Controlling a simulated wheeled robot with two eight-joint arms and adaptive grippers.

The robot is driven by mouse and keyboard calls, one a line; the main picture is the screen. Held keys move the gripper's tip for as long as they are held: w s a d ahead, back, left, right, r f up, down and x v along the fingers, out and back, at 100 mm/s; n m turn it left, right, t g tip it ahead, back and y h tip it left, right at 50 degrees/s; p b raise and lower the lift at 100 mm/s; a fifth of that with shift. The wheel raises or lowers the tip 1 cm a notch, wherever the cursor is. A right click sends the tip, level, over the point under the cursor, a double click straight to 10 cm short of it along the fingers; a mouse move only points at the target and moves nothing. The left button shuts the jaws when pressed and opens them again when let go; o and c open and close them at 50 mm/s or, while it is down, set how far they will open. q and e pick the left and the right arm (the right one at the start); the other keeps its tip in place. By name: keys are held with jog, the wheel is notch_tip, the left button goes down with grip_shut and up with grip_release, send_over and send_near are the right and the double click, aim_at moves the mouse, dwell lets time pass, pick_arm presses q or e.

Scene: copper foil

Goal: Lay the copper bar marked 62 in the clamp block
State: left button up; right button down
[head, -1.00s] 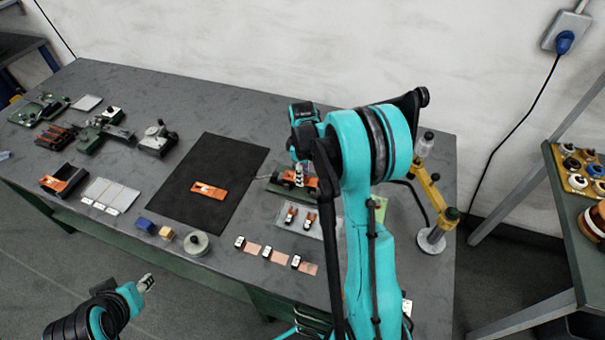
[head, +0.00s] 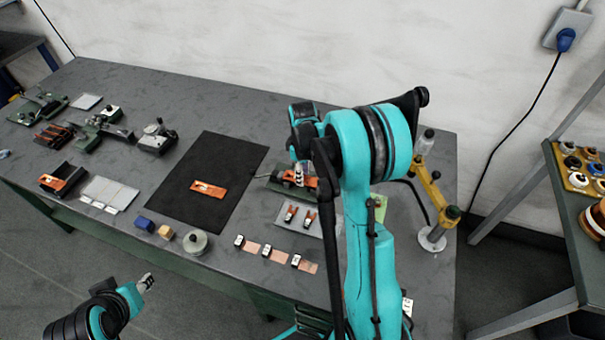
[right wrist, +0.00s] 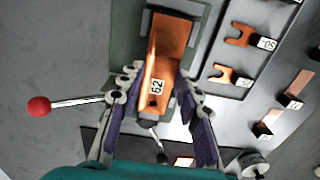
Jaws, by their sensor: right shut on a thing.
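The copper bar marked 62 (right wrist: 170,50) is between the two fingers of my right gripper (right wrist: 160,85), its number label towards the wrist. My right gripper (head: 299,178) is shut on the bar at the clamp block. The clamp block (head: 275,189) has a green base (right wrist: 125,45) and a lever with a red knob (right wrist: 38,106), seen at the left in the right wrist view. The bar lies over the block; I cannot tell whether it rests fully in it. My left gripper (head: 146,283) is off the table's front edge, away from the block; its fingers are too small to judge.
A black mat (head: 222,160) bears another copper piece (head: 208,188). A grey tray with forked copper pieces (head: 297,215) stands just in front of the block, with labelled copper strips (head: 275,255) nearer the edge. A yellow jointed stand (head: 437,195) is at the right.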

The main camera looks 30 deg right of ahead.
jog(key=shift+f+b, duration=0.4)
jog(key=shift+f, duration=0.05)
dwell(0.4)
jog(key=c, duration=1.4)
grip_release()
jog(key=shift+o, duration=0.2)
jog(key=shift+r, duration=0.2)
jog(key=shift+r+p, duration=0.95)
jog(key=shift+r, duration=0.4)
jog(key=o, duration=0.5)
jog(key=shift+o, duration=0.2)
